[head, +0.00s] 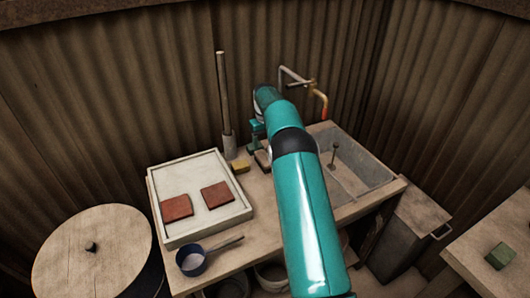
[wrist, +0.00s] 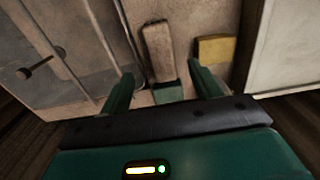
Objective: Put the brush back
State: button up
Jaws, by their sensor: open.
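A pale wooden piece (wrist: 157,48), which looks like the brush, lies on the bench between the sink and the yellow sponge in the wrist view. A dark green part (wrist: 168,93) shows at its near end; I cannot tell whether it belongs to the brush. My gripper (wrist: 162,77) is open, with one finger to each side of the near end of this piece. I see no finger closed on it. In the head view my gripper (head: 257,134) is over the back of the bench, and my arm hides much of that area.
A yellow sponge (wrist: 215,49) lies close to the right finger. A grey sink (head: 375,173) is right of my arm. A white tray (head: 205,220) with two red tiles and a blue pan (head: 191,262) are left. An upright post (head: 224,95) stands behind the sponge.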

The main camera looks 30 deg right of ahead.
jog(key=s+a+r+t, duration=0.1)
jog(key=s+a+r, duration=0.15)
jog(key=r, duration=0.45)
jog(key=s+a+r, duration=0.2)
jog(key=a+r, duration=0.2)
jog(key=r, duration=0.4)
jog(key=s+a+r+t, duration=0.2)
jog(key=s+a+r, duration=0.6)
jog(key=s+r, duration=0.35)
jog(key=s+a+r+t, duration=0.1)
jog(key=s+a, duration=0.2)
jog(key=s, duration=0.5)
jog(key=s+a+r, duration=0.1)
jog(key=s+a, duration=0.2)
jog(key=s, duration=0.5)
jog(key=s+a+f, duration=0.1)
jog(key=s+f, duration=0.1)
jog(key=s, duration=0.4)
jog(key=s+a+f+t, duration=0.1)
jog(key=s+a+f, duration=0.1)
jog(key=s, duration=0.4)
jog(key=shift+s+a+f+t, duration=0.2)
jog(key=shift+s+f+t, duration=0.1)
jog(key=shift+f, duration=0.45)
